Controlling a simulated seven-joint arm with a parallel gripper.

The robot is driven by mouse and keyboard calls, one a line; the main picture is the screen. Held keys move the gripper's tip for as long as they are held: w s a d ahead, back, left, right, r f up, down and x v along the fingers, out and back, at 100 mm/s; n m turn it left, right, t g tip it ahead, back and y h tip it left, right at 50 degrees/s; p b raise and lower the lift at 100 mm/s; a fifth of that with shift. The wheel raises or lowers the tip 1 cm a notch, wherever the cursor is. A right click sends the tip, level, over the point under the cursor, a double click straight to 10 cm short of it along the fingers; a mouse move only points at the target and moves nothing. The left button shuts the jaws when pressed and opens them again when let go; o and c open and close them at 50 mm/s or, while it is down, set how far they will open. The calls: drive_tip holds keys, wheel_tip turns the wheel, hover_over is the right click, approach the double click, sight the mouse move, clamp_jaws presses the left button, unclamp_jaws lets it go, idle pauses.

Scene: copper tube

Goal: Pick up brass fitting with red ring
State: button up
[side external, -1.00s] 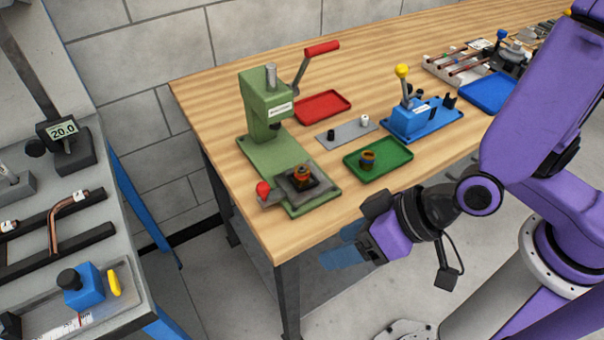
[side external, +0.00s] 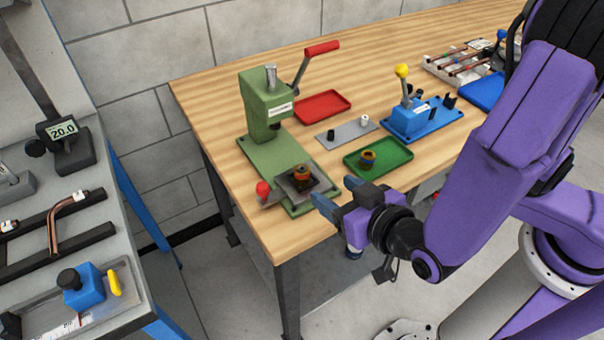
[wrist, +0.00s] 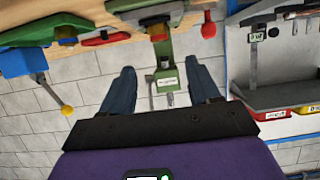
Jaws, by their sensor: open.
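A brass fitting (side external: 302,173) sits upright in the dark vise at the front of the green press; its top looks reddish in the wrist view (wrist: 157,35). My gripper (side external: 336,194) is open and empty, near the table's front edge, to the right of the vise and in front of the green tray, apart from both fittings.
The green press (side external: 262,110) with its raised red-tipped lever stands behind the vise. A red tray (side external: 322,106), a grey plate (side external: 346,132) and a blue lever tool (side external: 425,118) stand farther back. Bare wood lies left of the press.

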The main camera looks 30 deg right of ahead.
sight(303, 171)
drive_tip(key=x, duration=1.1)
clamp_jaws()
